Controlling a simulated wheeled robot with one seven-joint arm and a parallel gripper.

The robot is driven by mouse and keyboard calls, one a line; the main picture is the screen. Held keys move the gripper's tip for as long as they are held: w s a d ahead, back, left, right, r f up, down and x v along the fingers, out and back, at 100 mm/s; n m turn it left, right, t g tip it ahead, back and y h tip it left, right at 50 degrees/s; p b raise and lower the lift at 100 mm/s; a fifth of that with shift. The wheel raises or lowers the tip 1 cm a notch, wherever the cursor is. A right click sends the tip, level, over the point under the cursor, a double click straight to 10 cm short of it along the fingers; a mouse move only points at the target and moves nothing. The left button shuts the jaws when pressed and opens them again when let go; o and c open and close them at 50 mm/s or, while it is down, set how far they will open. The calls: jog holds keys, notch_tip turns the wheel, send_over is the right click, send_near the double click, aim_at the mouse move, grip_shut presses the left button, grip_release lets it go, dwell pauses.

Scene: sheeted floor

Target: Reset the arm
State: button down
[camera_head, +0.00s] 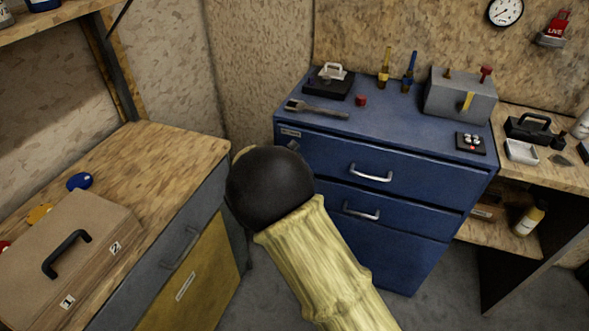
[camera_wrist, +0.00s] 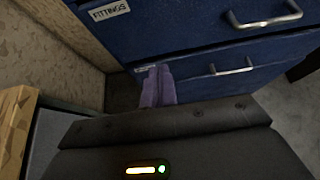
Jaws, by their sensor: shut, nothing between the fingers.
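My arm reaches up from the bottom middle of the head view, in front of the blue drawer cabinet (camera_head: 350,240). Its dark round joint hides most of my gripper in that view. In the wrist view my gripper (camera_wrist: 158,72) shows as purple-grey fingers close together, with nothing seen between them. The fingers point toward the blue cabinet (camera_wrist: 200,42), low near its left edge. A drawer labelled FITTINGS shows above them. I cannot tell the exact gap to the cabinet front.
A wooden bench (camera_head: 150,150) with a tan case (camera_head: 70,250) stands left. On the cabinet are a wrench-like tool (camera_head: 316,109), a red knob (camera_head: 361,101), two screwdriver-like tools and a grey box (camera_head: 460,95). A wooden shelf bench (camera_head: 520,125) stands right. Grey floor is open at lower right.

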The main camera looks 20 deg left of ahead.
jog(key=s+d+r+m+g+h, duration=0.1)
jog(key=s+d+m+g, duration=0.2)
jog(key=d+m, duration=0.7)
jog(key=s+d+m+g+h, duration=0.2)
jog(key=s+d+m+g, duration=0.3)
jog(key=d, duration=0.9)
jog(key=s+d+r+m+g+y, duration=0.1)
jog(key=s+d+r+m+y, duration=0.1)
jog(key=s+d+m, duration=0.55)
jog(key=s+d+r+m+y, duration=0.2)
jog(key=s+d+m, duration=0.1)
jog(key=s+m, duration=0.85)
notch_tip(320, 180, up, 15)
jog(key=w+m+p, duration=0.1)
jog(key=w+p, duration=0.1)
jog(key=p, duration=1.4)
jog(key=shift+r, duration=0.15)
